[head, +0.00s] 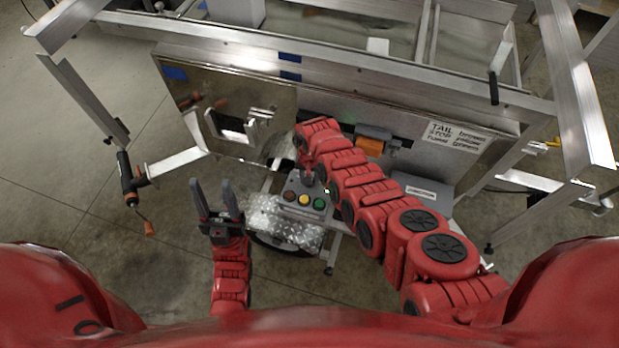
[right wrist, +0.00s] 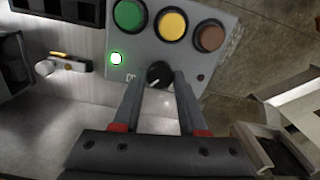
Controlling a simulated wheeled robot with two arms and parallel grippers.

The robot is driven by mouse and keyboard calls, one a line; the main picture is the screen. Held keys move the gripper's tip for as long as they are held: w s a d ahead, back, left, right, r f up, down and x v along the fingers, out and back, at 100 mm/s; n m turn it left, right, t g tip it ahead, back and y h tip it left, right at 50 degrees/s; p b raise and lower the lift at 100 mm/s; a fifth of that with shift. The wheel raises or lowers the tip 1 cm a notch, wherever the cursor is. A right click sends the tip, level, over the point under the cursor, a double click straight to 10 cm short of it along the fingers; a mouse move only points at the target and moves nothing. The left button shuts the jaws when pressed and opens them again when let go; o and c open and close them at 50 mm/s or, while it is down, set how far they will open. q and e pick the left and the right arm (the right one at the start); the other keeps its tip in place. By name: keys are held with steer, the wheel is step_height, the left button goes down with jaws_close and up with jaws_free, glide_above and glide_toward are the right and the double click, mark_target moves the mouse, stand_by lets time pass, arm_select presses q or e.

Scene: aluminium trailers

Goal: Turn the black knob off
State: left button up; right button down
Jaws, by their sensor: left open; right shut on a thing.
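The black knob (right wrist: 159,75) sits on a grey control box (right wrist: 210,65), below a row of green, yellow and red-brown buttons. In the right wrist view the fingers of my right gripper (right wrist: 157,84) are on either side of the knob, shut on it. A white line on the knob points down and to the left. A green light (right wrist: 116,58) glows on the box to the left of the knob. In the head view my right arm partly covers the box (head: 303,212) and the knob is hidden. My left gripper (head: 220,200) is open and empty, left of the box.
The box stands by a diamond-plate surface (head: 262,222) in front of the aluminium trailer (head: 340,75). An orange-and-black part (head: 370,145) and a grey box (head: 425,190) are behind my right arm.

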steer(key=n, duration=0.4)
steer(key=shift+n, duration=0.3)
steer(key=n, duration=0.2)
steer(key=shift+w+n+b, duration=0.1)
steer(key=shift+n+b, duration=0.2)
steer(key=n+b, duration=0.1)
steer(key=n, duration=0.1)
steer(key=shift+f+n, duration=0.15)
steer(key=shift+n, duration=0.25)
steer(key=n+b, duration=0.2)
steer(key=shift+n, duration=0.3)
steer(key=shift+n+b, duration=1.15)
steer(key=shift+n, duration=0.65)
steer(key=shift+c, duration=2.2)
jaws_free()
